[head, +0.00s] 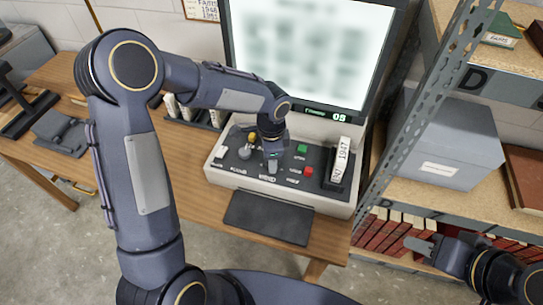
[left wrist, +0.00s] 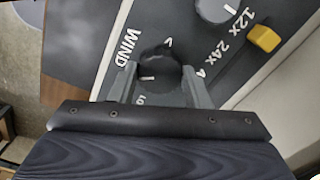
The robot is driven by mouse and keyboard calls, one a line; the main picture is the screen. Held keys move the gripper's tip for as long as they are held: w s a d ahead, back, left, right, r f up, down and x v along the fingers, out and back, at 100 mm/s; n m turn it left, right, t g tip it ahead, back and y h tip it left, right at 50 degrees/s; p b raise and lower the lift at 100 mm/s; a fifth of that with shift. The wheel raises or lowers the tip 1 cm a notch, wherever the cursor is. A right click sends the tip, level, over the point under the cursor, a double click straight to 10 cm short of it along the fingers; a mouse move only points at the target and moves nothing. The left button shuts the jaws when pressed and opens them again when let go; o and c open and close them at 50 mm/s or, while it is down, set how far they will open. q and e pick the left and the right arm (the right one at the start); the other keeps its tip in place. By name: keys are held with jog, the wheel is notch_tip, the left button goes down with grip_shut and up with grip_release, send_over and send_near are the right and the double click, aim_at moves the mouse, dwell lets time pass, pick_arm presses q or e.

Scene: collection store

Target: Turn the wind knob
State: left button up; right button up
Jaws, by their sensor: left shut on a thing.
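The dark wind knob (left wrist: 158,66) stands beside the white WIND lettering on the control panel (left wrist: 185,28) in the left wrist view. A white mark shows on its face. My left gripper (left wrist: 157,88) has one finger on each side of the knob and is shut on it. In the head view my left gripper (head: 272,160) comes down onto the panel just above the WIND label and hides the knob. My right gripper (head: 422,246) is at the lower right, away from the panel; its finger gap cannot be made out.
Close to the wind knob are a grey knob (left wrist: 243,8) and a yellow knob (left wrist: 263,38). The panel also has a green button (head: 302,148) and a red button (head: 308,171). A lit screen (head: 310,55) rises behind. A metal shelf rack (head: 425,110) stands at the right.

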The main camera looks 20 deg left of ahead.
pick_arm(q)
jog(key=shift+r+m, duration=0.1)
jog(key=shift+m, duration=0.2)
jog(key=o, duration=1)
notch_tip(320, 180, up, 7)
jog(key=shift+f, duration=0.1)
jog(key=shift+r, duration=0.45)
jog(key=shift+r, duration=0.1)
